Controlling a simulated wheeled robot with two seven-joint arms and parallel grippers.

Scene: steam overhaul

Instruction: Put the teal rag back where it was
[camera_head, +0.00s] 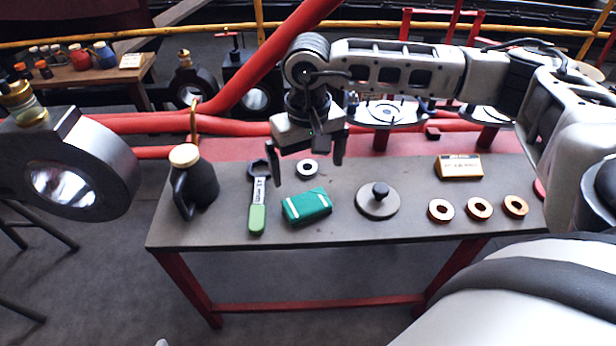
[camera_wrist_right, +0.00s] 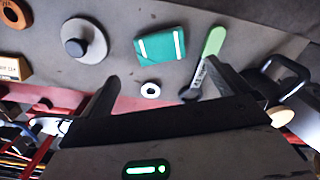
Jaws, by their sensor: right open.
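The teal rag (camera_head: 307,206) is a folded block with white stripes, lying on the grey table between a green-handled wrench and a round lidded disc. It also shows in the right wrist view (camera_wrist_right: 160,46). My right gripper (camera_head: 308,168) is open and empty above the table, over the area just behind the rag and near a small white ring. In the right wrist view its two fingers (camera_wrist_right: 160,85) are spread apart, with the rag beyond them and not between their tips. My left gripper is not in view.
On the table (camera_head: 340,240) are a dark oil can (camera_head: 193,182), the wrench (camera_head: 258,205), a white ring (camera_head: 307,167), a knobbed disc (camera_head: 377,203), copper rings (camera_head: 479,208) and an orange-white box (camera_head: 459,167). Red pipes (camera_head: 240,120) run behind. The front edge is mostly clear.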

